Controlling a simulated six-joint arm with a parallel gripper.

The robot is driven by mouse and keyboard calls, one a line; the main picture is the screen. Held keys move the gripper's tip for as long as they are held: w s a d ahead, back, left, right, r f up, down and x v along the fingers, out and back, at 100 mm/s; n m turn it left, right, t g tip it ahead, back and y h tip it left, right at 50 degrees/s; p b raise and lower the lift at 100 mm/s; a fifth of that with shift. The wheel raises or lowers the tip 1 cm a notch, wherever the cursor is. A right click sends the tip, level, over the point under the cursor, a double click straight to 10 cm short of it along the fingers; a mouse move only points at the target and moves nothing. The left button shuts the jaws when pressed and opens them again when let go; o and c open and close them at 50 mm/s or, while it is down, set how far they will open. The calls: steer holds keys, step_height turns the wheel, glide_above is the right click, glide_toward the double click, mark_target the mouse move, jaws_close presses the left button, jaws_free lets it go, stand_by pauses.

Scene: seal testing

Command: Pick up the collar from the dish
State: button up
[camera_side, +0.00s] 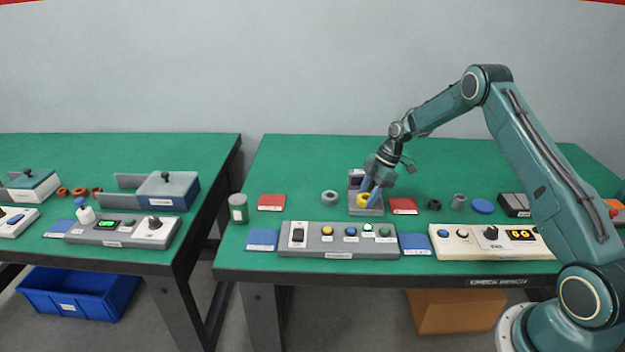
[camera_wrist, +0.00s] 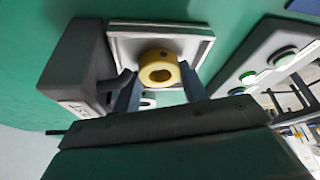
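The yellow collar (camera_side: 363,199) is a thick ring with a hole through it. It sits at the grey square dish (camera_side: 366,212) of a small fixture near the middle of the right bench. In the wrist view the collar (camera_wrist: 160,70) shows in front of the pale square dish (camera_wrist: 190,34). My gripper (camera_side: 370,193) points down over the dish with its blue fingers apart. In the wrist view the fingers (camera_wrist: 159,75) stand either side of the collar; whether they touch it is hard to tell. A pale round part shows below the collar.
The fixture's dark upright block (camera_wrist: 75,70) stands close beside the dish. Red pads (camera_side: 271,202) (camera_side: 403,206) and a grey ring (camera_side: 330,197) lie nearby. A button panel (camera_side: 338,241) runs along the front. The bench behind is clear.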

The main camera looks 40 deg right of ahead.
steer(key=c, duration=0.3)
steer(key=shift+c, duration=0.2)
steer(key=shift+r, duration=0.15)
step_height(320, 180, up, 20)
stand_by(0.4)
stand_by(0.5)
